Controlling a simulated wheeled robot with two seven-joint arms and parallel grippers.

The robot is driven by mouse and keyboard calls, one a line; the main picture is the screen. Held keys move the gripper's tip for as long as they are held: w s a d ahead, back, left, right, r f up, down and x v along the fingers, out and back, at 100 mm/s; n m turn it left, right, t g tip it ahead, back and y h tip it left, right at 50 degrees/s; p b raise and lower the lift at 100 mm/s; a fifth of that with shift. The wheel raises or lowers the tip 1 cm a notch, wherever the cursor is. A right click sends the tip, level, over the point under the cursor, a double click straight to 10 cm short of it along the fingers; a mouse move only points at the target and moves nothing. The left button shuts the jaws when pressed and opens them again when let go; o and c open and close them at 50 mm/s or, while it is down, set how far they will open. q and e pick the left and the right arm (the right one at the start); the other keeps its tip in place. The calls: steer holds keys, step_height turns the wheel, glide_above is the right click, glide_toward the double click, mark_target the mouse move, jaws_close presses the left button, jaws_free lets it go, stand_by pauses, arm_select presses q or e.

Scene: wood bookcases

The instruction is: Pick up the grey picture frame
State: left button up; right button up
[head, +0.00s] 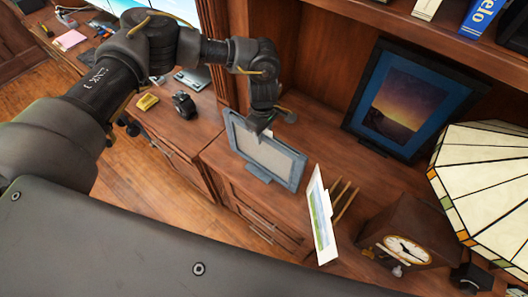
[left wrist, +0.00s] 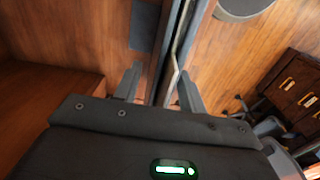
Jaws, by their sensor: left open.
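The grey picture frame (head: 268,158) stands tilted on the wooden cabinet top in the middle of the head view. Its inner panel looks plain and pale. My left gripper (head: 274,124) is at the frame's upper edge, pointing down. In the left wrist view the frame (left wrist: 168,55) shows edge-on, running up between the two open fingers of my left gripper (left wrist: 159,88). One finger is on each side of it. I cannot tell whether either finger touches it. My right gripper is not in view.
A dark frame with a sunset picture (head: 402,102) leans at the back right. A white-edged landscape picture (head: 320,215), a wooden clock (head: 408,243) and a stained-glass lamp (head: 485,185) stand to the right. A yellow item (head: 147,102) and a black object (head: 184,104) lie left.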

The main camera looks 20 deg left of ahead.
arm_select(q)
steer(key=shift+c, duration=0.3)
jaws_close()
steer(key=shift+r, duration=0.15)
stand_by(0.9)
